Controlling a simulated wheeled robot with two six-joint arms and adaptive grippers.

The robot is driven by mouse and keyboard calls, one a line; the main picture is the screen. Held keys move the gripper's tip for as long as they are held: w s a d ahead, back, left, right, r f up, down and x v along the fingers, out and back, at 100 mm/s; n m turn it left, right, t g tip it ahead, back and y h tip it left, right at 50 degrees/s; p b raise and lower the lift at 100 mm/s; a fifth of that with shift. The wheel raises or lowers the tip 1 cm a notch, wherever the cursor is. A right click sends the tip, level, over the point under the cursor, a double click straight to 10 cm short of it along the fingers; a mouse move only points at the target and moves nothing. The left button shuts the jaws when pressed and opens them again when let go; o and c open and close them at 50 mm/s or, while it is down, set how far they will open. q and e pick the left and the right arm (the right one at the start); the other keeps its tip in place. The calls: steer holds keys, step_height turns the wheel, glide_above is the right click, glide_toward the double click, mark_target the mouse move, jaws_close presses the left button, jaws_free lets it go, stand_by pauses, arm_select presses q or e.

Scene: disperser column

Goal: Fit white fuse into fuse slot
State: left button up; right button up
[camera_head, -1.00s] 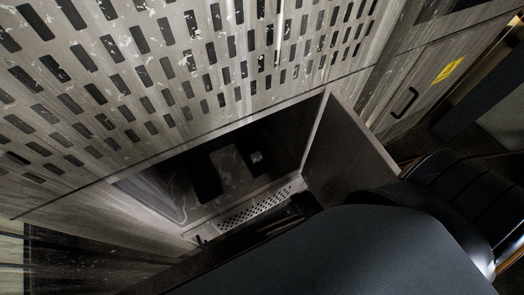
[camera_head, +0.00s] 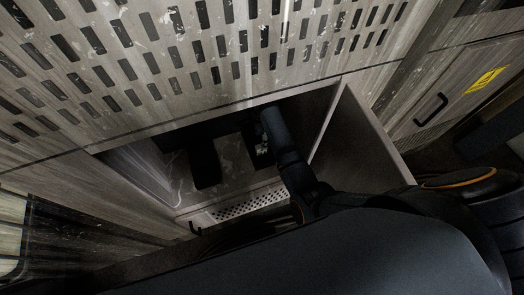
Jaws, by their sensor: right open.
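My right arm reaches from the lower right into an open compartment (camera_head: 228,172). My right gripper (camera_head: 265,137) is inside it, dark against a dark interior; its fingertips are hard to make out, but it is open. A small pale detail (camera_head: 262,149) shows right beside the gripper, partly covered by it. I cannot tell if this is the white fuse or part of the fuse slot. A black upright block (camera_head: 204,163) stands to its left, apart from the gripper. No white fuse is clearly visible. My left gripper is not in view.
A perforated strip (camera_head: 250,204) runs along the lower edge. A slotted panel (camera_head: 170,50) is above. A black handle (camera_head: 431,108) and yellow label (camera_head: 486,80) are at the far right.

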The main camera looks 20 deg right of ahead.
mark_target(261, 151)
steer(key=shift+d+f, duration=0.15)
steer(key=shift+f, duration=0.75)
steer(key=shift+d+f, duration=0.1)
steer(key=shift+f, duration=0.5)
steer(key=f, duration=0.2)
steer(key=f+b, duration=0.1)
steer(key=f, duration=0.1)
steer(key=shift+w+a, duration=0.1)
steer(key=shift+a, duration=0.3)
steer(key=shift+f, duration=0.4)
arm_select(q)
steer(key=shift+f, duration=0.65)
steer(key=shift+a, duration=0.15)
arm_select(e)
steer(key=shift+c, duration=0.3)
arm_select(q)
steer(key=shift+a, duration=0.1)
arm_select(e)
jaws_close()
